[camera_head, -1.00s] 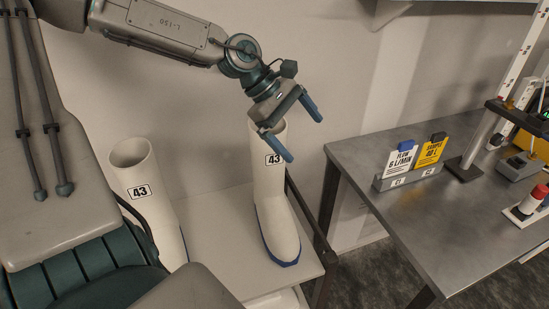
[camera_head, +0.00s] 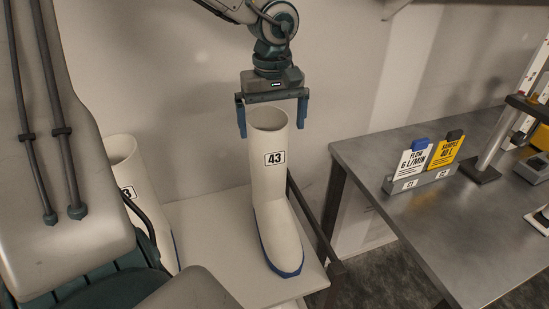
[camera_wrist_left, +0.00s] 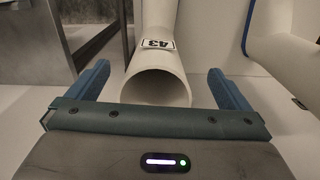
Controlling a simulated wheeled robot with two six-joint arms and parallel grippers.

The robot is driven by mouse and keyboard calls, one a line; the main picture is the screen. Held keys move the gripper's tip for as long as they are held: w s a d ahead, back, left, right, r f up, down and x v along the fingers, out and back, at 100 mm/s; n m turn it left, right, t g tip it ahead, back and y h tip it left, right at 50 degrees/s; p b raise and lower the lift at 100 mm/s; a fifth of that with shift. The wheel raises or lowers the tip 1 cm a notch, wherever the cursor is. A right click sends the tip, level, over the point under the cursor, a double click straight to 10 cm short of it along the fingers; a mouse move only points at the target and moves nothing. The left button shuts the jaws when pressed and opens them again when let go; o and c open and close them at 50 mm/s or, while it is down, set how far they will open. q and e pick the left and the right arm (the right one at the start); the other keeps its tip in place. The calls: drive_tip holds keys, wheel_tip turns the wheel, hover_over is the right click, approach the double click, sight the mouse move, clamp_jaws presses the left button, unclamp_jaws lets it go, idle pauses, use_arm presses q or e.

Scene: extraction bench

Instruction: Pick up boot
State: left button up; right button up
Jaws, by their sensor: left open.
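A tall white boot (camera_head: 270,180) with a blue sole and a "43" label stands upright on a white shelf, in the middle of the head view. My left gripper (camera_head: 272,118) is open just above it, with one blue finger on each side of the boot's open top. In the left wrist view the boot's round mouth (camera_wrist_left: 157,88) lies between the two fingers (camera_wrist_left: 160,92), with gaps on both sides. A second white boot (camera_head: 122,152) stands to the left, partly hidden by my own body. My right gripper is not in view.
The white shelf (camera_head: 205,225) has bare room between the boots. A dark rail (camera_head: 312,225) runs along its right side. A grey metal bench (camera_head: 400,230) at right carries a sign holder with a white card (camera_head: 411,160) and a yellow card (camera_head: 445,150). The wall is close behind.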

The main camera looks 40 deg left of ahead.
use_arm(q)
wheel_tip(320, 180, down, 5)
drive_tip(key=shift+w+d+f+p, duration=0.15)
drive_tip(key=shift+p, duration=0.5)
drive_tip(key=c, duration=1.8)
drive_tip(key=shift+c, duration=0.2)
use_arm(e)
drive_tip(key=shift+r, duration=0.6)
use_arm(q)
drive_tip(key=shift+r, duration=0.25)
